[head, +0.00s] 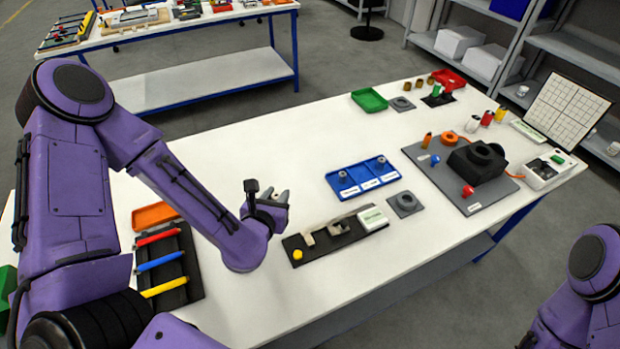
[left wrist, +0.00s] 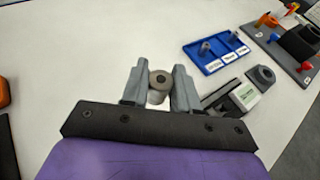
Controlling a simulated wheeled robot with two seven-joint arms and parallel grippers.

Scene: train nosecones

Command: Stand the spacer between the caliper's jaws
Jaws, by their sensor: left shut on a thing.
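My left gripper (head: 272,200) is above the white table, behind and left of the caliper board. In the left wrist view my left gripper (left wrist: 159,85) is shut on a grey cylindrical spacer (left wrist: 158,86) with a dark centre hole, one finger on each side. The caliper (head: 337,229) lies on a black board with light jaws, a yellow knob (head: 297,254) at its left and a pale green-labelled readout (head: 373,218) at its right. The readout (left wrist: 243,96) also shows in the wrist view; the right finger hides part of the board. My right gripper is out of view.
A black tray of coloured tools (head: 166,262) and an orange tray (head: 155,215) are at the left. White table shows in front of the caliper.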

